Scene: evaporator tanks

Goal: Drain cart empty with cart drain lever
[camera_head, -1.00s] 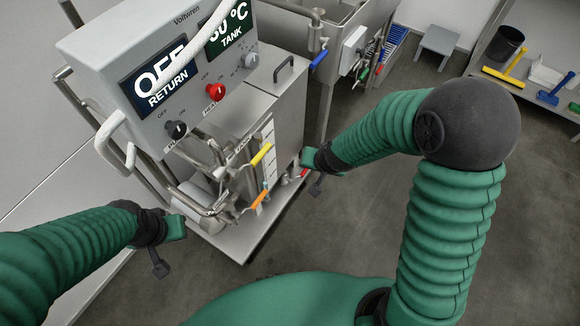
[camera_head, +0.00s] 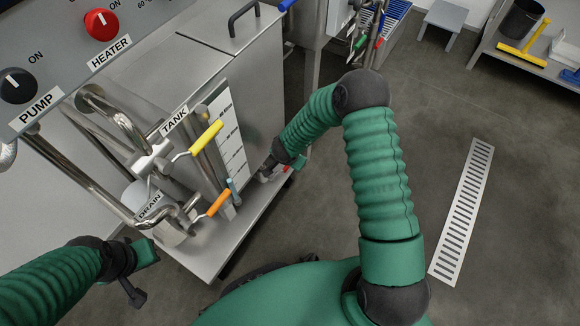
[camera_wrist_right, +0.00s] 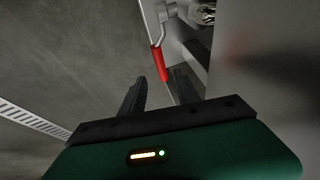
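A steel cart tank (camera_head: 215,75) stands at the left, with a yellow lever (camera_head: 206,138) near its TANK label and an orange lever (camera_head: 212,203) right of its DRAIN label (camera_head: 150,207). My right gripper (camera_head: 268,168) is low beside the tank's right side. In the right wrist view its fingers (camera_wrist_right: 160,80) are apart, with a red-handled lever (camera_wrist_right: 158,65) on a metal valve in front of the gap. I cannot tell whether they touch it. My left gripper (camera_head: 146,253) is left of the cart base, apart from the levers; its finger opening is unclear.
A control panel (camera_head: 60,45) with PUMP and HEATER knobs overhangs the upper left. A slotted floor drain (camera_head: 463,212) lies at the right. A grey stool (camera_head: 447,22) and a shelf (camera_head: 540,65) with a black bucket stand behind. The floor between is clear.

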